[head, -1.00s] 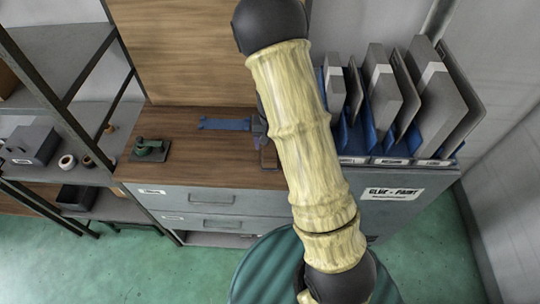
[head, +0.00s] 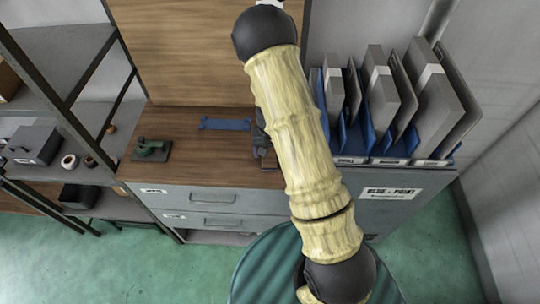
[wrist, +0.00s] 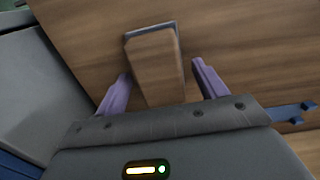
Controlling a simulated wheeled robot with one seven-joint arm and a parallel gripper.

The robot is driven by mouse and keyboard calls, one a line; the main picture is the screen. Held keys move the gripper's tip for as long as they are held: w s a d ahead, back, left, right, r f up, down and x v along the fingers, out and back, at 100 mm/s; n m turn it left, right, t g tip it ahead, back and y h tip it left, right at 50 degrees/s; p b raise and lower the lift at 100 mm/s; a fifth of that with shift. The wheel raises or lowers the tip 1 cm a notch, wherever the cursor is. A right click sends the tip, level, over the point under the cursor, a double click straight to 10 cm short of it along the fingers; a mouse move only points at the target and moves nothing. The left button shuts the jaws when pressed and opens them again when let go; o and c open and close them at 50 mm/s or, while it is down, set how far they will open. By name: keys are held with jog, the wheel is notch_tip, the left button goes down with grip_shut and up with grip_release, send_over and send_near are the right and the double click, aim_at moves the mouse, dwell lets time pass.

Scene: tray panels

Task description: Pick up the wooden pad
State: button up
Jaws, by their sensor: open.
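The wooden pad (wrist: 155,68) is a brown wood-grained block with a grey edge at its far end. In the wrist view it lies on the wooden worktop, between the two purple fingers of my gripper (wrist: 161,72). The fingers are open, one on each side of the pad, with a visible gap on either side. The pad's near end comes close to the gripper body. In the head view my gripper (head: 262,148) is over the worktop near its front edge, partly behind my arm. The pad is mostly hidden there.
A blue flat piece (head: 225,124) lies on the worktop (head: 205,155) behind the gripper. A green device on a dark plate (head: 152,150) stands at the left. Grey folders in blue holders (head: 385,110) stand to the right. Drawers (head: 215,197) are below.

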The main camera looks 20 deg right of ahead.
jog(key=c, duration=1.1)
notch_tip(320, 180, up, 10)
jog(key=shift+b, duration=0.8)
